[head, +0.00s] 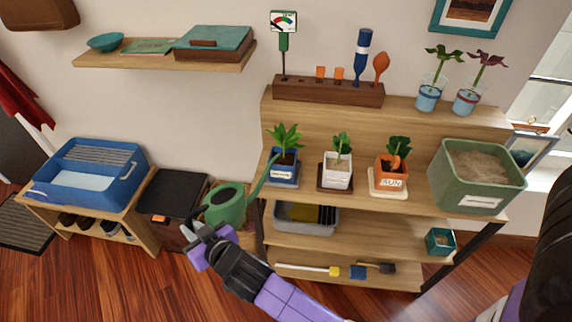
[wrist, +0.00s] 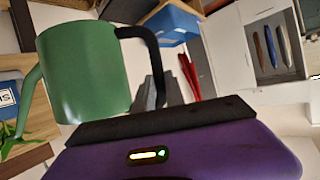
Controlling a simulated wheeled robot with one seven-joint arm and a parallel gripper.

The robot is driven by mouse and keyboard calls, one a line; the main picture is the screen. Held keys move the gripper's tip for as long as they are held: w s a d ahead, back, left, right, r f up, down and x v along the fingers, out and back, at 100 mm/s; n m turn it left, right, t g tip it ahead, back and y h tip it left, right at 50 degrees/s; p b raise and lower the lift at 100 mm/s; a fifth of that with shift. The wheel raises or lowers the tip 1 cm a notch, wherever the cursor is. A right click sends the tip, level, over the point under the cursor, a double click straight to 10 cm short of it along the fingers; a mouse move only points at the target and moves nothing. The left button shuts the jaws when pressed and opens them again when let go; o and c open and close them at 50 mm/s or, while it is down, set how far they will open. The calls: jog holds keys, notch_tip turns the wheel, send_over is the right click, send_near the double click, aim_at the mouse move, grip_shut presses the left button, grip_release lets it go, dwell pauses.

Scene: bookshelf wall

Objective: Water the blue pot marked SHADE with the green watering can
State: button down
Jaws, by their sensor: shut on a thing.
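The green watering can (head: 224,207) is in front of the left end of the plant shelf. My gripper (head: 205,238) is shut on its dark handle, which also shows in the wrist view (wrist: 146,36) beside the green body (wrist: 85,72). The spout points up and right, its tip close to the blue pot (head: 284,176). I see no water coming out. The blue pot holds a spiky green plant and has a white label, too small to read in the head view. In the wrist view the blue pot (wrist: 6,90) is cut off at the left edge.
A white pot (head: 338,178) and an orange pot marked SUN (head: 391,180) stand to the right on the same shelf. A green planter (head: 478,180) is at the right end. A black-topped box (head: 175,192) and a blue litter tray (head: 90,172) are to the left.

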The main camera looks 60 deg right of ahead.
jog(key=shift+r, duration=0.2)
jog(key=w+a+r, duration=0.1)
jog(key=a+r, duration=0.3)
jog(key=a, duration=0.3)
jog(key=shift+w+a, duration=0.3)
jog(key=shift+w, duration=0.05)
dwell(0.6)
